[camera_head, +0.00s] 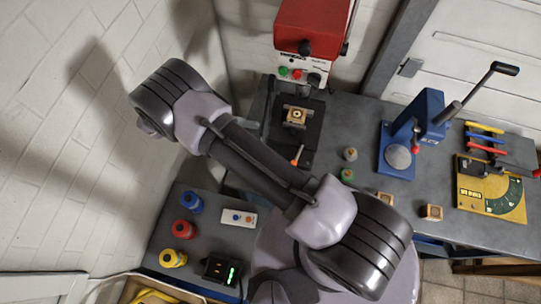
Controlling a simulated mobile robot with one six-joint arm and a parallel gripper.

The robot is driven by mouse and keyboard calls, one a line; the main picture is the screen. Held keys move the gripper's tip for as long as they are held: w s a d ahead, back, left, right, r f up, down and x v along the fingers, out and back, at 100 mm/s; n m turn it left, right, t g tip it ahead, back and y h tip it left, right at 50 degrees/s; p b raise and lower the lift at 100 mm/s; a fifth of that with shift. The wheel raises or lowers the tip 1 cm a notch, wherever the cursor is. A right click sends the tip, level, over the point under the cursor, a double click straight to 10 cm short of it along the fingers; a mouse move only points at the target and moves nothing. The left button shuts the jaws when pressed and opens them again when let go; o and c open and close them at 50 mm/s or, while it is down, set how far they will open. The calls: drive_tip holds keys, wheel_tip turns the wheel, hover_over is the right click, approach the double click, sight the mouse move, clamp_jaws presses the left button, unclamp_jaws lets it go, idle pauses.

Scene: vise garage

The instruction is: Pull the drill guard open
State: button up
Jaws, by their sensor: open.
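The drill press has a red head (316,28) with a white panel of red, green and black controls, at the top centre. Below it is a dark base (310,140) holding a small block with a round mark (296,116). A thin dark upright part (268,108) stands at the base's left side; I cannot tell whether it is the guard. A short lever with an orange tip (298,156) shows at the base's front. My arm crosses the picture in front of the bench, left of and below the drill. My gripper does not show.
A blue press (429,112) with a long lever and a yellow plate (475,190) with a green dial stand right on the grey bench (345,120). Small blocks lie near the front edge. Blue, red and yellow pieces (184,229) and a dark charger-like box (221,270) are lower left.

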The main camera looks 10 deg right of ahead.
drive_tip(key=s+d+b, duration=0.1)
drive_tip(key=s+d, duration=0.1)
drive_tip(key=s, duration=0.5)
drive_tip(key=s+d+r+b, duration=0.1)
drive_tip(key=s+d+b, duration=0.1)
drive_tip(key=s, duration=0.6)
drive_tip(key=shift+d+r+b, duration=0.3)
drive_tip(key=shift+d, duration=0.4)
drive_tip(key=shift+s, duration=0.1)
drive_tip(key=shift+c, duration=0.2)
